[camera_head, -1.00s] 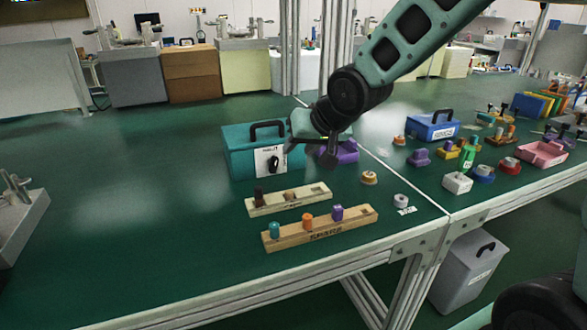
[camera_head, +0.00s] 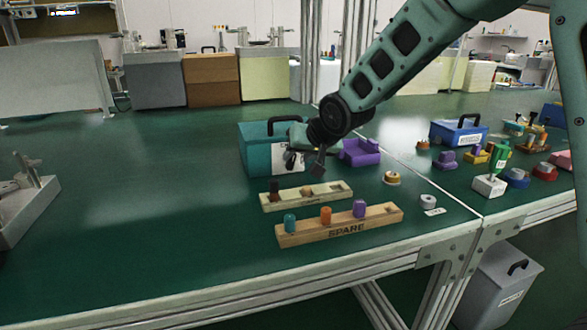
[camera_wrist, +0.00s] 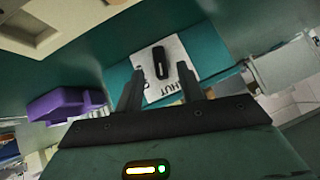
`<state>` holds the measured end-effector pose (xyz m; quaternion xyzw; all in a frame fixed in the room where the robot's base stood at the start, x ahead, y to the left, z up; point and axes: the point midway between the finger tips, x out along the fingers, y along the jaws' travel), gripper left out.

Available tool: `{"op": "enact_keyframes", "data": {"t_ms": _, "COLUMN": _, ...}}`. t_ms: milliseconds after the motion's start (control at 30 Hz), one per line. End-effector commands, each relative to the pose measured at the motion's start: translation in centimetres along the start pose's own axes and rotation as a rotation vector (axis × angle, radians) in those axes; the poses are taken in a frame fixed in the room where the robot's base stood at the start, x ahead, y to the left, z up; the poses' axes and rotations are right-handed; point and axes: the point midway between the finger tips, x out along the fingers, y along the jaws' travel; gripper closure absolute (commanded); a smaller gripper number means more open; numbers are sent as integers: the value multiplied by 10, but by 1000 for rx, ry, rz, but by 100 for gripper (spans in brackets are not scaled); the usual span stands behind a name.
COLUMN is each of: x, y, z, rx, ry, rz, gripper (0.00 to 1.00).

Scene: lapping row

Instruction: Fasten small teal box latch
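The small teal box (camera_head: 258,154) with a black carry handle stands on the green bench in the head view. In the wrist view, its teal face (camera_wrist: 207,49) carries a white label (camera_wrist: 184,67) with partly readable "SHUT" lettering. A black oblong latch (camera_wrist: 160,61) sits on the label, standing roughly lengthwise to my fingers. My gripper (camera_wrist: 160,78) is open, its two dark fingers apart, with the latch in line between and just beyond the tips. Contact cannot be told. In the head view my gripper is at the box's right front, partly covering the label.
A purple tray (camera_head: 366,157) lies right of the box. A pale wooden rack (camera_head: 334,191) and the "SPARE" rack (camera_head: 383,219) with coloured pegs stand in front. A blue toolbox (camera_head: 452,135) and loose parts are farther right.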

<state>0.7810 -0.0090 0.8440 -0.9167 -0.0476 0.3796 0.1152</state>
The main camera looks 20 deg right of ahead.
Motion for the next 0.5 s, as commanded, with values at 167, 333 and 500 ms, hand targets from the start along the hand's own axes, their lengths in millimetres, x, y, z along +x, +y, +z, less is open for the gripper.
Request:
{"op": "enact_keyframes", "data": {"t_ms": 167, "x": 28, "y": 0, "z": 1, "rx": -1, "ry": -1, "rz": 0, "gripper": 62}}
{"op": "enact_keyframes", "data": {"t_ms": 333, "x": 39, "y": 0, "z": 0, "rx": -1, "ry": -1, "rz": 0, "gripper": 62}}
{"op": "enact_keyframes", "data": {"t_ms": 500, "x": 40, "y": 0, "z": 0, "rx": -1, "ry": 0, "rz": 0, "gripper": 62}}
